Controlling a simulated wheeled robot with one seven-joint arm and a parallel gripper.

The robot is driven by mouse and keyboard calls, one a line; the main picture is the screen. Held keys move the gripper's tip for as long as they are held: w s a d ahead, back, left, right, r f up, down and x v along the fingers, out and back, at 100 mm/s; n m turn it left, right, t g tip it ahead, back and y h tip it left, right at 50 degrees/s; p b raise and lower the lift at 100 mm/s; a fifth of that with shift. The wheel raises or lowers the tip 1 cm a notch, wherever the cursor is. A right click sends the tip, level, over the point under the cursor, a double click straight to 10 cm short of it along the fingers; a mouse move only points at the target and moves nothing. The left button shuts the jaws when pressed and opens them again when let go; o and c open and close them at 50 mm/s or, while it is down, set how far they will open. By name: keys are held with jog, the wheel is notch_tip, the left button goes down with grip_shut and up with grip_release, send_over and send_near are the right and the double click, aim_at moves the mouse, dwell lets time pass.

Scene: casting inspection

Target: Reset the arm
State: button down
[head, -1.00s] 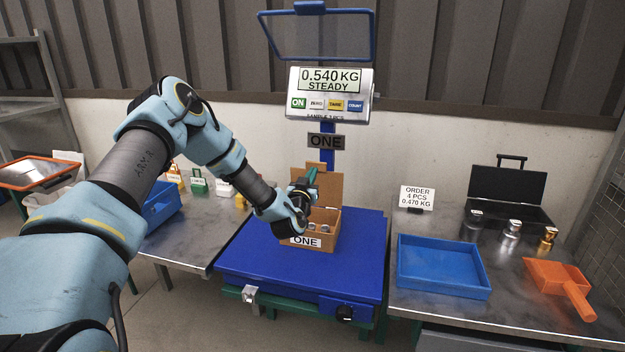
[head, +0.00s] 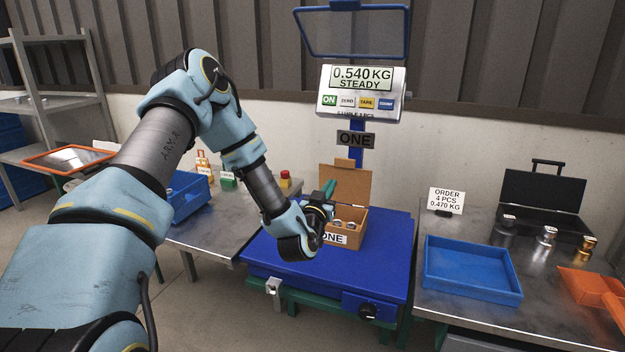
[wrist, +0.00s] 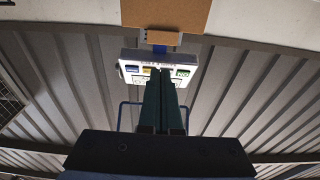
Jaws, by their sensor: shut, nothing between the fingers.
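My gripper (head: 329,190) is in front of and slightly above the open cardboard box (head: 351,238) labelled ONE, at its left side in the head view. Its green fingers (wrist: 163,105) are together with nothing between them, pointing up towards the scale display. My arm comes in from the left and bends down to the gripper. The box stands on the blue scale platform (head: 265,255) with a few metal parts inside, partly hidden by my gripper. The scale display (head: 361,92) reads 0.540 KG STEADY; it also shows upside down in the wrist view (wrist: 130,72).
A blue tray (head: 470,292), an orange scoop (head: 590,287), several metal weights (head: 546,236) and a black case (head: 545,195) lie on the right table. A blue bin (head: 188,205) stands on the left table. A shelf (head: 45,105) is at the far left.

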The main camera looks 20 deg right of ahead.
jog(key=w+a+r+n+g+y+p, duration=0.1)
jog(key=a+r+g+y+p, duration=0.2)
jog(key=a, duration=0.8)
jog(key=a+r+g+y+p, duration=0.1)
jog(key=a+g+y, duration=0.3)
jog(key=a, duration=0.6)
jog(key=s+a+r+n+g+y+p, duration=0.1)
jog(key=s+a+r+n+g+y, duration=0.1)
jog(key=s+a, duration=0.6)
jog(key=s+a+r+n+g+y+p, duration=0.2)
jog(key=s+a+r+n+g+y, duration=0.1)
jog(key=s+a, duration=0.6)
jog(key=a+r+n+y, duration=0.1)
jog(key=a, duration=0.2)
jog(key=shift+s+r+g, duration=0.25)
jog(key=shift+r+g, duration=0.05)
